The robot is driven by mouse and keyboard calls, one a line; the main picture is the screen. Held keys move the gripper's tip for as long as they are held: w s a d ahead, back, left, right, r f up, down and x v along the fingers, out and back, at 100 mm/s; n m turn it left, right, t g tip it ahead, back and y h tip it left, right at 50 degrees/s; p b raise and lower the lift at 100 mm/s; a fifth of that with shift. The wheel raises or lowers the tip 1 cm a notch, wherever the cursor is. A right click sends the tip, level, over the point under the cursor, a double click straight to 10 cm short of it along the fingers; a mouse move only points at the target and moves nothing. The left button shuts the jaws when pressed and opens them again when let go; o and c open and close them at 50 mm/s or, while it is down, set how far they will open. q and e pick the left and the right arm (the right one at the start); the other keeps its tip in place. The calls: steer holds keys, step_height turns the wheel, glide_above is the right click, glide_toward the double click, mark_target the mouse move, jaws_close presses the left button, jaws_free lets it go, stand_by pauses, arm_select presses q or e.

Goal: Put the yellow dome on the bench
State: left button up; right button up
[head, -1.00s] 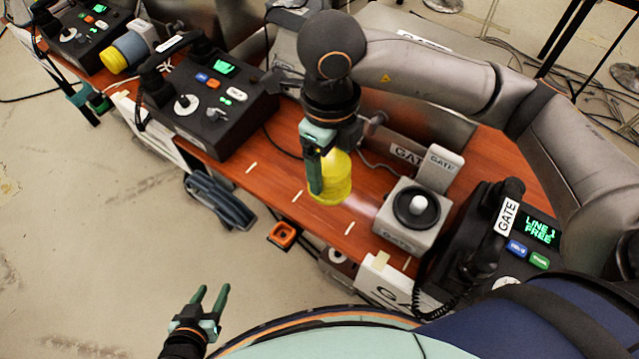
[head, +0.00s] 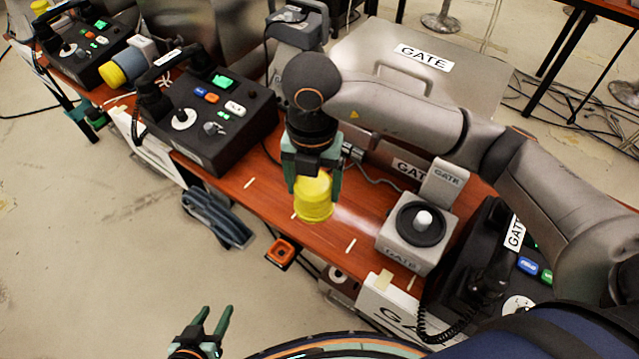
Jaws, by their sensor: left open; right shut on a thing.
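The yellow dome (head: 313,203) is a ribbed yellow piece held in my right gripper (head: 314,188). The gripper points down, and its green fingers are shut on the dome's sides. My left gripper (head: 215,322) is open and empty at the bottom of the view, over the floor in front of the bench.
A grey GATE box with a black dial (head: 420,222) stands right of the dome. A black phone console (head: 213,110) stands to the left, another (head: 492,255) to the right. A blue-grey handset (head: 217,218) hangs off the front edge. Bare bench with white marks lies left of the dome.

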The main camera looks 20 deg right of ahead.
steer(key=w+d+f, duration=0.1)
steer(key=w+f, duration=0.1)
steer(key=w+d+f, duration=0.1)
steer(key=w+f, duration=0.2)
steer(key=w+d+f, duration=0.1)
steer(key=w+f, duration=0.1)
steer(key=shift+w+d+f+b, duration=0.25)
steer(key=shift+w+f+b, duration=0.15)
steer(key=shift+f, duration=1.35)
steer(key=shift+f, duration=0.1)
steer(key=o, duration=0.9)
steer(key=shift+f, duration=0.1)
steer(key=o, duration=0.3)
steer(key=shift+o, duration=0.2)
step_height(320, 180, up, 12)
steer(key=shift+r+p, duration=0.2)
steer(key=shift+p, duration=0.1)
